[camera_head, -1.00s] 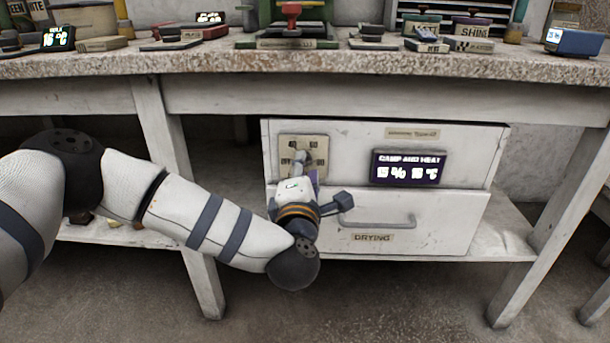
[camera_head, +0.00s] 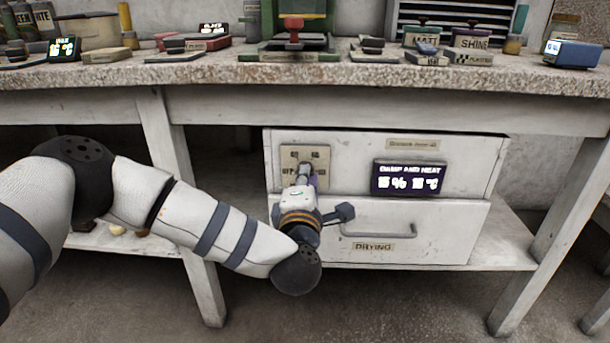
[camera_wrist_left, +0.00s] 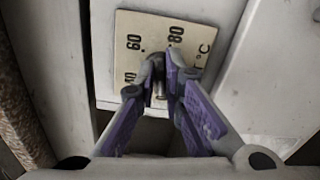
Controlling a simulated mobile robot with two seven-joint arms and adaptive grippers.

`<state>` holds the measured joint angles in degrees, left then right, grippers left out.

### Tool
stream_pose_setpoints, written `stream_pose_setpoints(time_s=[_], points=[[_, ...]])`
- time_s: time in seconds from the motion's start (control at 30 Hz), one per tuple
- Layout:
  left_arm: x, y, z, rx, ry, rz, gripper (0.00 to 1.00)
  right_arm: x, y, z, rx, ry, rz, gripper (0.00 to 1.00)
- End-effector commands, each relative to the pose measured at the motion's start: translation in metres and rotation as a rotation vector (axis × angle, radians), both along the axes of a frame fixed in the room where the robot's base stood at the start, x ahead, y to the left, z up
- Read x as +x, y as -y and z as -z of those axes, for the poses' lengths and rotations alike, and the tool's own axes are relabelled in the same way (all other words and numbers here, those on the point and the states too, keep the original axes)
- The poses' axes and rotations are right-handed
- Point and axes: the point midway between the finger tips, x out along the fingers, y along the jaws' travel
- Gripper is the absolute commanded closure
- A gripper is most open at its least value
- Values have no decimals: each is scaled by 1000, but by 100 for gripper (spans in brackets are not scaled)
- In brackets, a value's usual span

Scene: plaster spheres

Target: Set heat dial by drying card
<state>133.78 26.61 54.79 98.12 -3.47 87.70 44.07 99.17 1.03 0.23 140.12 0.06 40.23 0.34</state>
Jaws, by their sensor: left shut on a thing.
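The heat dial's cream plate (camera_head: 291,155) is on the upper left front of a white cabinet under the bench. In the left wrist view the plate (camera_wrist_left: 122,22) shows 60, 80 and °C, with another number partly hidden. My left gripper (camera_head: 304,173) reaches up to the plate; in the wrist view its purple-padded fingers (camera_wrist_left: 160,88) are shut on the dial's grey metal knob (camera_wrist_left: 155,65). The fingers hide much of the knob. A dark display (camera_head: 408,178) headed "DAMP AND HEAT" is right of the dial; its digits are blurred. No drying card is identifiable. My right gripper is out of view.
Below the dial is a drawer with a bar handle (camera_head: 380,231) and a "DRYING" label (camera_head: 373,247). The cabinet stands on a low shelf (camera_head: 500,250) between bench legs (camera_head: 545,215). Tins, pads and a green press (camera_head: 290,48) stand on the bench top (camera_head: 330,73).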

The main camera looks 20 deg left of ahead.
Motion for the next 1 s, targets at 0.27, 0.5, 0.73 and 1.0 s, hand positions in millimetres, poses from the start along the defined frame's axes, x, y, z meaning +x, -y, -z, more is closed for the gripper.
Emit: stream_pose_setpoints(time_s=[0.27,0.5,0.73,1.0], points=[[-1,1,-6,215,-59,0,100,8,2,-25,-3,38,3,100],[0,0,-4,435,-121,-1,100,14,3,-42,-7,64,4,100],[0,0,-3,647,-182,0,100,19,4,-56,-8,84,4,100],[0,0,-1,893,-252,0,100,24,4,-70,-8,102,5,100]])
